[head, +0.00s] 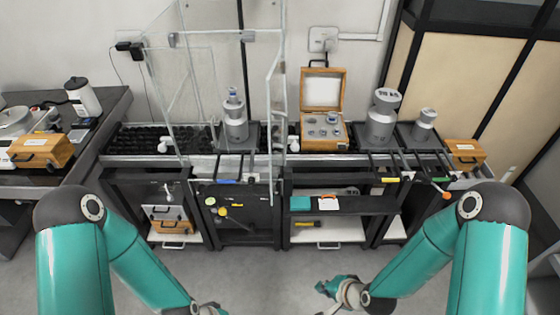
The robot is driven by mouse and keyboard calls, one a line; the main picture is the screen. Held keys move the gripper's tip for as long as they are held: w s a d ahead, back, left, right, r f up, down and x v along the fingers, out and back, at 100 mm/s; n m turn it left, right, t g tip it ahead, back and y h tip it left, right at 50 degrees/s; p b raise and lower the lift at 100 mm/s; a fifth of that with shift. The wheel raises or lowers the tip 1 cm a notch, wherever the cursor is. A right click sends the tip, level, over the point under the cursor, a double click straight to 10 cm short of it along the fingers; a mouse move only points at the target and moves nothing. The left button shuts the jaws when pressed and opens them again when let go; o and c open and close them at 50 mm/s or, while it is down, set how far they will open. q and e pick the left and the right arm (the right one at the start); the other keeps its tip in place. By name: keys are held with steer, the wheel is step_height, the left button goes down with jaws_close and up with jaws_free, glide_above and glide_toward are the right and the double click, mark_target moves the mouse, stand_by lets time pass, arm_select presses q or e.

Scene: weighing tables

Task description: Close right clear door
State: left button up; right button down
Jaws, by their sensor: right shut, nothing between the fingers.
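The clear glass enclosure (198,85) stands on the long weighing bench at left of centre. Its right clear door (279,105) is a tall pane seen almost edge-on, standing out toward me; a white handle (294,146) shows near its lower edge. Inside the enclosure a grey stacked weight (235,122) stands on a dark plate. My right gripper (328,290) is low at the bottom centre, in front of the bench and well apart from the door; it is shut and empty. My left arm reaches the bottom edge, where its gripper is cut off.
An open wooden case (322,130) stands right of the door, with grey weights (381,118) beyond it. A wooden box (42,150) sits on the left table. Shelves (340,206) lie under the bench. The floor before the bench is clear.

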steer(key=w+r+m+t+y+b, duration=0.1)
steer(key=w+r+m+t+b, duration=0.15)
steer(key=w, duration=0.35)
steer(key=w+r+m+t+b, duration=0.1)
steer(key=w+r+t, duration=0.25)
steer(key=w, duration=0.25)
steer(key=n+t+y+b, duration=0.2)
steer(key=t+y+b, duration=0.2)
steer(key=b, duration=0.4)
glide_toward(272, 156)
steer(key=s+d, duration=0.4)
steer(key=d, duration=0.2)
steer(key=shift+y, duration=0.3)
steer(key=p+x, duration=0.1)
steer(key=x, duration=0.3)
steer(key=p+x, duration=0.1)
steer(key=x, duration=0.3)
steer(key=a+p+x, duration=0.1)
steer(key=p+x, duration=0.1)
steer(key=x, duration=0.2)
steer(key=shift+s+a+r, duration=0.15)
steer(key=shift+s, duration=0.25)
steer(key=shift+w+a, duration=0.1)
steer(key=shift+a, duration=0.55)
steer(key=shift+m, duration=0.25)
steer(key=shift+a, duration=0.15)
